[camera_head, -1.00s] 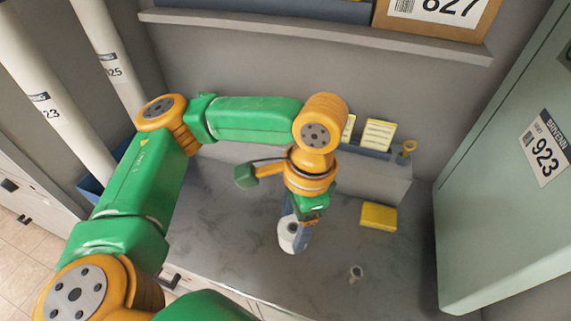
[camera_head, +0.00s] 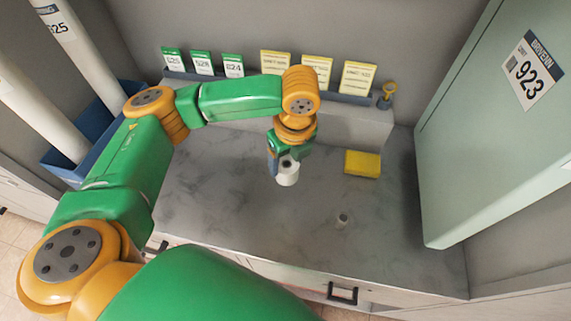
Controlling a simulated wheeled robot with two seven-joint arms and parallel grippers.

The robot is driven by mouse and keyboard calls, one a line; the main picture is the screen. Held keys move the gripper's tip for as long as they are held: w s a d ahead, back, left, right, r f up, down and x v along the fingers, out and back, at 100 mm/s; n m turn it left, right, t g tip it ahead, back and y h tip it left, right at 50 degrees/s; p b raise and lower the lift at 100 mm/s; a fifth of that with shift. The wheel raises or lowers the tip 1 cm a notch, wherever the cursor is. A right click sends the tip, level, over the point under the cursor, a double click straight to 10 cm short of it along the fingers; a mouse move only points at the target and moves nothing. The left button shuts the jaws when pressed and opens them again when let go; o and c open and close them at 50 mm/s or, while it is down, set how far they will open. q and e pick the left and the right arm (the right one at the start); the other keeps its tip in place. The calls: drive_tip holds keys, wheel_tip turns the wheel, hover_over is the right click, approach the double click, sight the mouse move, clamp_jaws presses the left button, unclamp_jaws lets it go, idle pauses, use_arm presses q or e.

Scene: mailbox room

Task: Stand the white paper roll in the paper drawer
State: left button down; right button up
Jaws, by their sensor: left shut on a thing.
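The white paper roll (camera_head: 288,176) is at the end of my left arm, over the grey marble counter (camera_head: 225,205). My left gripper (camera_head: 282,163) is shut on it. The gripper and wrist cover part of the roll. The roll looks near upright, and I cannot tell how high it is above the counter. White drawer fronts run under the counter, with a black handle (camera_head: 342,293) at the front. The drawers in view look closed, and I cannot tell which is the paper drawer. My right gripper is not in view.
A ledge with cards (camera_head: 316,72) stands behind. A green cabinet (camera_head: 480,130) bounds the right. A blue bin (camera_head: 62,166) with long tubes is at left. The front counter is clear.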

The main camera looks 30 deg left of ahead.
sight(287, 167)
use_arm(q)
drive_tip(key=f, duration=0.1)
drive_tip(key=w+f, duration=0.1)
drive_tip(key=f, duration=0.2)
drive_tip(key=shift+w+a+f, duration=0.35)
drive_tip(key=shift+f, duration=0.3)
drive_tip(key=shift+c, duration=0.3)
unclamp_jaws()
drive_tip(key=shift+f, duration=0.1)
